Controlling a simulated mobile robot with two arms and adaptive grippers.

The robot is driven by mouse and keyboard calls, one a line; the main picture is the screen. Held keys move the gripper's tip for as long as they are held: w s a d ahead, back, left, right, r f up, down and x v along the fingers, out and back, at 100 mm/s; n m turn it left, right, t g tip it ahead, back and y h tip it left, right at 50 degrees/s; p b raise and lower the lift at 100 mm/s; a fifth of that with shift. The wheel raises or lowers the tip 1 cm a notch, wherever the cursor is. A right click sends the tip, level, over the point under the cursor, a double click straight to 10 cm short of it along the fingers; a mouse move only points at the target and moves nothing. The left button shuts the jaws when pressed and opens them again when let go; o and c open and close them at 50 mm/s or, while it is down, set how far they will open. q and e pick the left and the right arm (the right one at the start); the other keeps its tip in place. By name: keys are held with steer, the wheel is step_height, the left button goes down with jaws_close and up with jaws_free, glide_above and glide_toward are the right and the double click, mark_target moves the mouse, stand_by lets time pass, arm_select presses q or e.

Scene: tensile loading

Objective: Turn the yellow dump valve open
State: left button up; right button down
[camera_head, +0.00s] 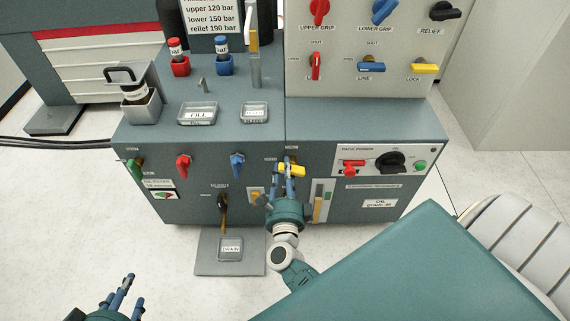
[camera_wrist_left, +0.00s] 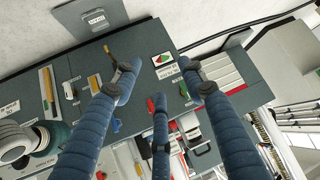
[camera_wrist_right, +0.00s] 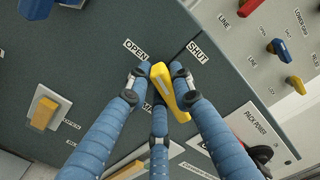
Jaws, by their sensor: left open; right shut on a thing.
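The yellow dump valve (camera_head: 293,170) is on the front face of the teal cabinet, and its handle lies roughly sideways in the head view. In the right wrist view the yellow handle (camera_wrist_right: 165,90) sits below and between the OPEN and SHUT labels. My right gripper (camera_head: 288,172) is shut on this handle; its fingers (camera_wrist_right: 160,80) are on both sides of it and hide part of it. My left gripper (camera_head: 122,290) is open and empty, low at the left and apart from the cabinet. Its spread fingers also show in the left wrist view (camera_wrist_left: 160,85).
On the cabinet front are a red knob (camera_head: 183,163), a blue knob (camera_head: 237,163) and a green knob (camera_head: 135,168). The power panel (camera_head: 388,160) is right of the valve.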

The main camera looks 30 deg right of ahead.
steer(key=n, duration=0.1)
steer(key=n+p, duration=0.1)
steer(key=n, duration=0.1)
steer(key=shift+f, duration=0.35)
arm_select(q)
steer(key=s+a+f+g, duration=0.1)
steer(key=s+f+g, duration=0.1)
steer(key=s, duration=0.4)
steer(key=s+a+f+g+y, duration=0.1)
steer(key=s+a+f+g, duration=0.1)
steer(key=s, duration=0.3)
steer(key=shift+s+a+f+g+p, duration=0.35)
steer(key=shift+f+g, duration=0.1)
steer(key=shift+g, duration=0.25)
arm_select(e)
steer(key=shift+n, duration=0.5)
steer(key=c, duration=1.5)
jaws_free()
